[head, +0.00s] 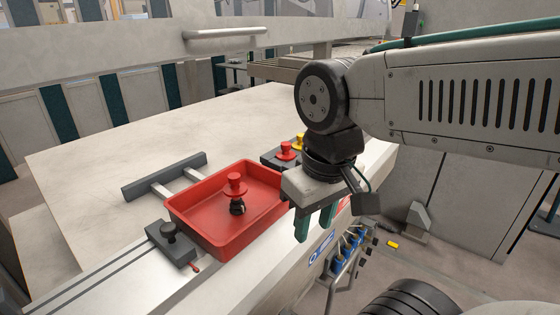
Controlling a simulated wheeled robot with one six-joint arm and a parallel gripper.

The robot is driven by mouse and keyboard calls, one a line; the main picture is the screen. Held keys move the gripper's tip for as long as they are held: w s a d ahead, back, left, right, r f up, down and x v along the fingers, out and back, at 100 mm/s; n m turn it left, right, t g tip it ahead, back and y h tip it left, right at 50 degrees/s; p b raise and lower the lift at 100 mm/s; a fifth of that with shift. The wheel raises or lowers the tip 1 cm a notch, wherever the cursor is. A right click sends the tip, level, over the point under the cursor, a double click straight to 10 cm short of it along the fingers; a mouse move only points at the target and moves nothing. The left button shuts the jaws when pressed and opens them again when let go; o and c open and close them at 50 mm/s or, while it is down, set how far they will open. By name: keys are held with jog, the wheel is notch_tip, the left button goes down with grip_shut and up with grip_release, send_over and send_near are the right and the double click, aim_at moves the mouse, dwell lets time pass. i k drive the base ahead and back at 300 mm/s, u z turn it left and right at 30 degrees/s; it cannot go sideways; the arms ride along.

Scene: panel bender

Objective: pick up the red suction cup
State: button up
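The red suction cup (236,189) stands in a shallow red tray (213,245) on the pale table. It has a red knob and flange on top and a dark lower part. My gripper (315,223) is to the right of the tray, past its right wall, with its green fingers pointing down. The fingers are apart with nothing seen between them. The gripper does not touch the suction cup.
A red knob (285,149) and a yellow knob (299,140) sit on a dark block behind the tray, near my gripper. A dark clamp with a black knob (169,230) stands left of the tray. A grey bar (165,176) lies behind. The table's left side (85,165) is clear.

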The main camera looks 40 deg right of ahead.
aim_at(285, 155)
jog(key=u, duration=1.55)
jog(key=k, duration=1.8)
jog(key=z, duration=1.55)
jog(key=i, duration=1.65)
